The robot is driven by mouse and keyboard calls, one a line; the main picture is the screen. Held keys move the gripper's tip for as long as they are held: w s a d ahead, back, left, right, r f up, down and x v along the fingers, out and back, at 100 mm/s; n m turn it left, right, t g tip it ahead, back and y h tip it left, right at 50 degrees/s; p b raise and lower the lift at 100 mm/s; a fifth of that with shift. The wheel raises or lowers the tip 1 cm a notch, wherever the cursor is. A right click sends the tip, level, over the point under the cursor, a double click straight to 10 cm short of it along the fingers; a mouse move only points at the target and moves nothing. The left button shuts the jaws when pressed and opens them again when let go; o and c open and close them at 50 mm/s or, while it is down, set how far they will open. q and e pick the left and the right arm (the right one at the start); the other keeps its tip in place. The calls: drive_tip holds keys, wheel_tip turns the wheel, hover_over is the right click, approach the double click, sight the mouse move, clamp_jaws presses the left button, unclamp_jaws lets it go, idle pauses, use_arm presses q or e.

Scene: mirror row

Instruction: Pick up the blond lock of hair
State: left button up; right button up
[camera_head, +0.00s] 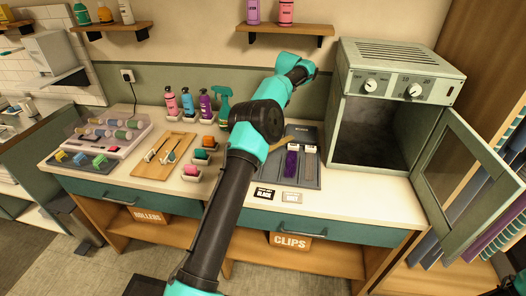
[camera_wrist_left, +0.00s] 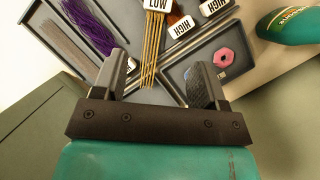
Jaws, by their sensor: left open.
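The blond lock of hair (camera_wrist_left: 152,50) lies in the dark tray in the left wrist view, with a white LOW label at its top end. My left gripper (camera_wrist_left: 162,66) is open, one finger on either side of the loose end of the blond strands. I cannot tell whether its fingers touch the hair. In the head view a small part of the blond lock (camera_head: 286,143) shows beside my arm, which hides the rest and the left gripper. My right gripper is not in view.
A purple lock (camera_wrist_left: 88,26) and a grey lock (camera_wrist_left: 62,42) lie beside the blond one. A reddish lock is partly visible behind labels. A pink hexagonal piece (camera_wrist_left: 222,57) and a teal bottle (camera_wrist_left: 292,24) are nearby. The open cabinet (camera_head: 390,120) stands right of the tray.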

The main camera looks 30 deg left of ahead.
use_arm(q)
drive_tip(key=x, duration=1.1)
drive_tip(key=shift+s+f, duration=0.1)
drive_tip(key=shift+f, duration=0.2)
drive_tip(key=shift+f, duration=0.1)
drive_tip(key=shift+x, duration=2.5)
drive_tip(key=shift+s+d, duration=0.1)
drive_tip(key=shift+s, duration=0.05)
drive_tip(key=shift+c, duration=0.3)
drive_tip(key=c, duration=0.7)
